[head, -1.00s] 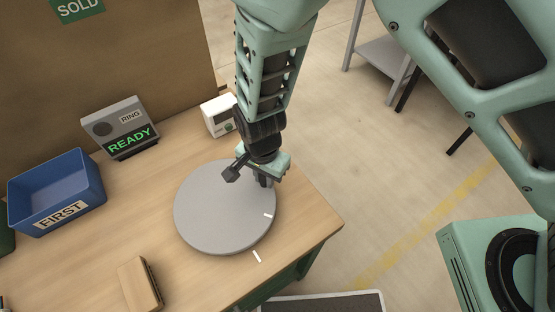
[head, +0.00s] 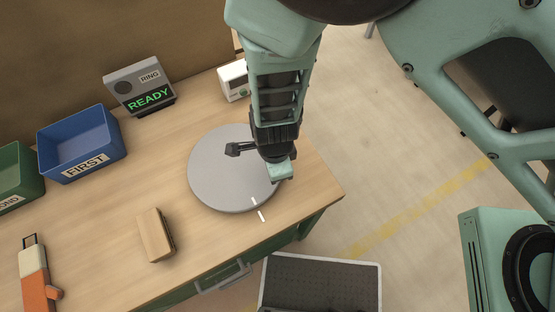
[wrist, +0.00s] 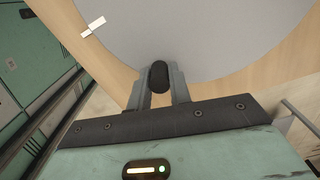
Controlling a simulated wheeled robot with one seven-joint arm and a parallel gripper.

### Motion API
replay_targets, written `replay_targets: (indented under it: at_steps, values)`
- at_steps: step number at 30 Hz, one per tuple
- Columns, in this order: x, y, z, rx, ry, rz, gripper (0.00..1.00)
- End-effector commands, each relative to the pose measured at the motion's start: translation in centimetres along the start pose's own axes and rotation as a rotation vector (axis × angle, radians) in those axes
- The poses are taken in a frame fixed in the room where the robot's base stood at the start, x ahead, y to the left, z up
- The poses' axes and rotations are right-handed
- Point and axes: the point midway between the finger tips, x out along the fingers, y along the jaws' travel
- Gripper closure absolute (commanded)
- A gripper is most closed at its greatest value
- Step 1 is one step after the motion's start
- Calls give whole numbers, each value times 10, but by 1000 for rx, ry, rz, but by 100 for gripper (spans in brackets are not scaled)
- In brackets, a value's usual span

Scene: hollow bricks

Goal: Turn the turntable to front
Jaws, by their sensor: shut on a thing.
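The turntable (head: 217,180) is a round grey disc lying on the wooden bench near its front right corner. A white mark (head: 253,201) on its rim sits close to a white mark (head: 261,216) on the bench, and the two look nearly in line. In the wrist view the two marks meet end to end at the disc's edge. My gripper (head: 281,180) is low over the disc's right edge. In the wrist view its fingers (wrist: 161,85) are shut on a dark upright knob (wrist: 158,74) at the rim of the turntable. The knob is hidden in the head view.
A blue FIRST bin (head: 82,143) and a green bin (head: 18,180) are at left. A wooden block (head: 155,236) and an orange-and-cream object (head: 36,280) lie in front.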

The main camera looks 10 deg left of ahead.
Motion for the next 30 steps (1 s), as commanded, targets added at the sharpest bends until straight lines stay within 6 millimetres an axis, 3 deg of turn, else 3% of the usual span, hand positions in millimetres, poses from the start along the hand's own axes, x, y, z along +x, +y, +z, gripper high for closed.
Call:
replay_targets:
  at_steps: [14, 15, 17, 30]
  values:
    - [-1, 2, 3, 11, -2, 1, 100]
    - [-1, 2, 3, 11, -2, 2, 72]
    - [0, 2, 3, 11, -2, 2, 59]
    - [-6, 1, 2, 11, -1, 0, 59]
